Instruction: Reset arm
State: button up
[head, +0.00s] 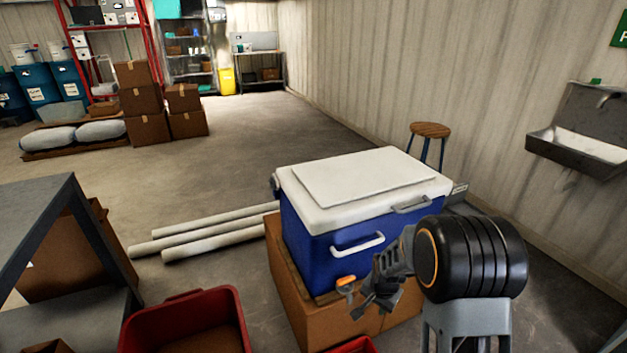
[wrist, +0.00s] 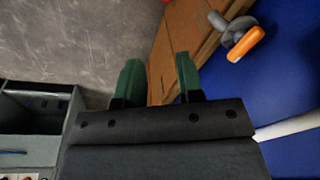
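My gripper (head: 366,300) is in front of the blue cooler (head: 311,232), low by its near side. In the wrist view its two green-tipped fingers (wrist: 157,65) stand apart with nothing between them; floor and cardboard show through the gap. An orange-handled grey fitting (head: 346,282) is by the lower front of the cooler, close to the gripper; it also shows in the wrist view (wrist: 245,42), right of the fingers and apart from them. Whether it is fixed to the cooler I cannot tell. My arm hides the cooler's lower right part.
The cooler stands on a cardboard box (head: 287,290). White pipes (head: 205,237) lie on the floor to its left. A red bin (head: 190,305) and a grey shelf (head: 35,220) are at the near left. A stool (head: 430,130) and wall sink (head: 580,150) are right. Mid-floor is clear.

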jog(key=s+r+n+p, duration=0.2)
jog(key=s+r+p, duration=0.2)
jog(key=r, duration=0.8)
jog(key=s+a+r+n+t+p, duration=0.1)
jog(key=s+r+n+p, duration=0.2)
jog(key=r, duration=0.9)
jog(key=s+r+n+t+p, duration=0.1)
jog(key=s+r+n+p, duration=0.1)
jog(key=s+r+p, duration=0.4)
jog(key=s+r, duration=0.3)
jog(key=r, duration=0.3)
jog(key=shift+a+r+n+p, duration=0.25)
jog(key=shift+a+n+p, duration=0.1)
jog(key=shift+n, duration=0.05)
